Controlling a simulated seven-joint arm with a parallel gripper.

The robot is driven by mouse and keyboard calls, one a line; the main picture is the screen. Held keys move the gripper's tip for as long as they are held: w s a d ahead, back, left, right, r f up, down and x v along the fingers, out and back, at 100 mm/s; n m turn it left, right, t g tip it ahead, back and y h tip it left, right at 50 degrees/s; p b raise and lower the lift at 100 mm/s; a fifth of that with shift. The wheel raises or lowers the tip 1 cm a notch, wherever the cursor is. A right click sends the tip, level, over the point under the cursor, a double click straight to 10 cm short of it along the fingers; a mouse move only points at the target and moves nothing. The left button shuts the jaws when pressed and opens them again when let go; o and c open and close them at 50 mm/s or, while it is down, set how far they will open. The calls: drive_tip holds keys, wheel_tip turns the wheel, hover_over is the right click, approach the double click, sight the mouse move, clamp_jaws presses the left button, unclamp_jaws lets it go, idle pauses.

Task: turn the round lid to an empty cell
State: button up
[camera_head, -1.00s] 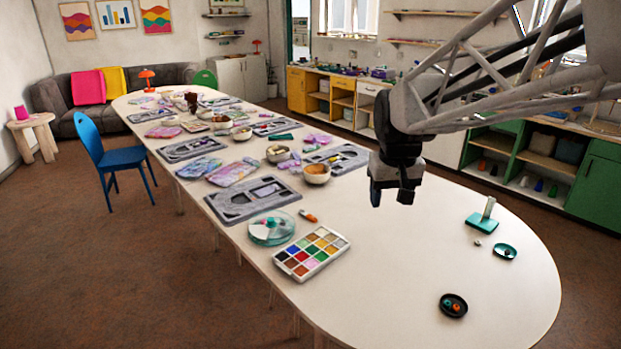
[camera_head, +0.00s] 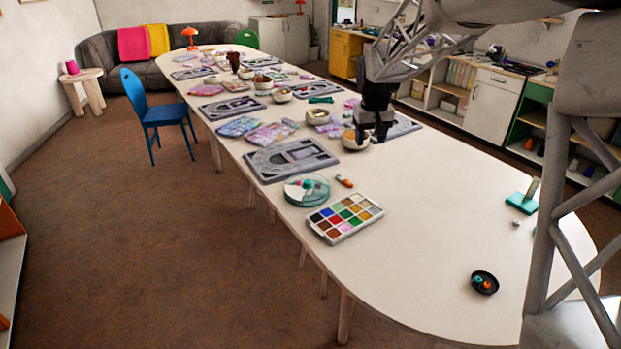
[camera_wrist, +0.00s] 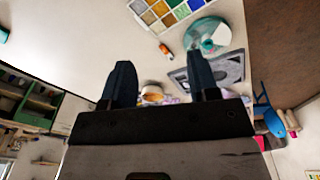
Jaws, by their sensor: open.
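The round lid (camera_head: 299,189) is a clear, teal-tinted disc on a round container, lying near the left edge of the long table. It also shows at the upper right of the wrist view (camera_wrist: 218,36). Some cells show through it; which are empty is too small to tell. My gripper (camera_head: 371,135) is above the table, farther back and to the right of the lid, near a bowl. In the wrist view its two dark fingers (camera_wrist: 163,85) are spread apart with nothing between them.
A paint box (camera_head: 344,217) with several coloured squares lies right in front of the lid. An orange marker (camera_head: 344,181) lies beside it. A grey bead board (camera_head: 270,164) is behind. A small black dish (camera_head: 484,283) stands at the front right. The table's middle right is clear.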

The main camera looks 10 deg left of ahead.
drive_tip(key=w+a+f+n, duration=0.1)
drive_tip(key=w+a+f, duration=1)
drive_tip(key=w, duration=0.1)
drive_tip(key=n, duration=0.2)
hover_over(307, 182)
drive_tip(key=shift+g, duration=0.4)
wheel_tip(307, 182, down, 13)
drive_tip(key=shift+a+r, duration=0.1)
drive_tip(key=shift+r, duration=0.1)
drive_tip(key=shift+f, duration=0.1)
drive_tip(key=shift+w+f, duration=0.1)
drive_tip(key=shift+f, duration=3.75)
drive_tip(key=shift+c, duration=0.5)
clamp_jaws()
